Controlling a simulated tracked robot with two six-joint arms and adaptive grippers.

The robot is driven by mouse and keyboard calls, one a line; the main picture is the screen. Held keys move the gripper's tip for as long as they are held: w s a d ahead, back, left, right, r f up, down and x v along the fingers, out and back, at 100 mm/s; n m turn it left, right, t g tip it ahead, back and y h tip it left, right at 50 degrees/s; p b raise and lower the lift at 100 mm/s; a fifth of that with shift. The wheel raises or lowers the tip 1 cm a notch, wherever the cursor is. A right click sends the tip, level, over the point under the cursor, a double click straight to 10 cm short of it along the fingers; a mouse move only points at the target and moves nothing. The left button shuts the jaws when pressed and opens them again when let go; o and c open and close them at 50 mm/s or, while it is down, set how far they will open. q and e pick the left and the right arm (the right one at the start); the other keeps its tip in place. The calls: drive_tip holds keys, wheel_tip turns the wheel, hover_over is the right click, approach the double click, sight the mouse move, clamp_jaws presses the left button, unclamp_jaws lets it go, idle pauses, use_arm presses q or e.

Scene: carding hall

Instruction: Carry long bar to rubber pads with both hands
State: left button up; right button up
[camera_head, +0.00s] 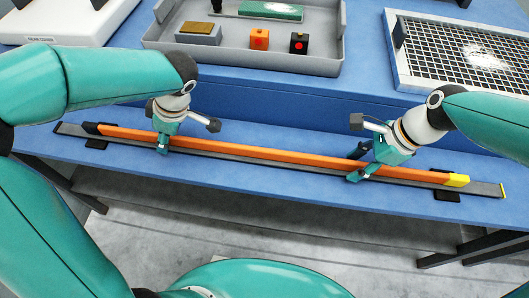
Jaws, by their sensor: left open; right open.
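The long orange bar (270,153) lies lengthwise near the front of the blue bench, with a dark left end and a yellow right end. A black pad (96,144) shows near its left end and another black pad (447,195) near its right end; I cannot tell whether the bar touches them. My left gripper (163,140) is open at the bar's left part, with a fingertip in front of it. My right gripper (361,164) is open at the bar's right part, its fingertips on either side of it. Whether the fingers touch the bar is unclear.
A long flat grey strip (270,161) runs along and under the bar, with a yellow right tip. A grey tray (335,50) with small blocks stands behind. A framed mesh (470,60) stands at back right. The bench front edge is close to the bar.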

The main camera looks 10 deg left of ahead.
use_arm(q)
clamp_jaws()
use_arm(e)
clamp_jaws()
use_arm(q)
drive_tip(key=shift+w+r, duration=0.1)
drive_tip(key=shift+r, duration=0.1)
use_arm(e)
drive_tip(key=shift+w+r, duration=0.1)
drive_tip(key=shift+r, duration=0.05)
